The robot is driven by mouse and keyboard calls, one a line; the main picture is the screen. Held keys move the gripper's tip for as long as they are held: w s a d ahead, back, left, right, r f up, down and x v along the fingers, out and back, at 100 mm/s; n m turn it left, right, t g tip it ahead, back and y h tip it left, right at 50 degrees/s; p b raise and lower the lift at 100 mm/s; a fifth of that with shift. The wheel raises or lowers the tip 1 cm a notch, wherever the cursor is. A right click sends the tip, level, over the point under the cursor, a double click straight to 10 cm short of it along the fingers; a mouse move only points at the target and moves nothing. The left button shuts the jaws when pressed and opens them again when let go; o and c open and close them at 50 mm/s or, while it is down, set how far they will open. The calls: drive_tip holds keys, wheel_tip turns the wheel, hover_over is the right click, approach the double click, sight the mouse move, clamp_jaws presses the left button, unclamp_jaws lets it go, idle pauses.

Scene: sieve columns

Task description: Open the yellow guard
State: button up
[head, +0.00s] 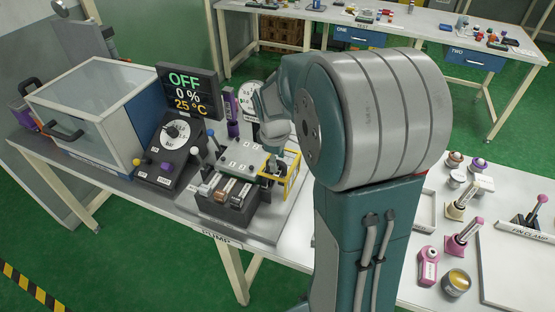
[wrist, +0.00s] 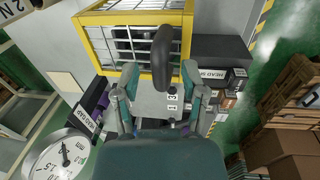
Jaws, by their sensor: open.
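The yellow guard (head: 294,184) is a yellow-edged cage on the pump bench, partly hidden behind my arm in the head view. In the wrist view the guard (wrist: 112,19) fills the top middle, with wire mesh in its yellow frame. A black rounded handle (wrist: 162,52) stands out in front of the mesh. My gripper (wrist: 160,76) is open, with its two fingers spread on either side of the handle's lower end. I cannot tell whether the fingers touch it. In the head view my gripper (head: 272,166) is at the guard's left side, small and partly hidden.
A pump unit with dark labelled blocks (head: 228,194) stands beside the guard. A round white gauge (wrist: 62,158) is at the wrist view's lower left. A display reading OFF (head: 187,91) and a clear-lidded box (head: 85,98) stand to the left. Several small tools stand at right.

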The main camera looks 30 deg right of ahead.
drive_tip(key=shift+f, duration=0.2)
clamp_jaws()
drive_tip(key=shift+d+r, duration=0.1)
drive_tip(key=shift+r, duration=0.05)
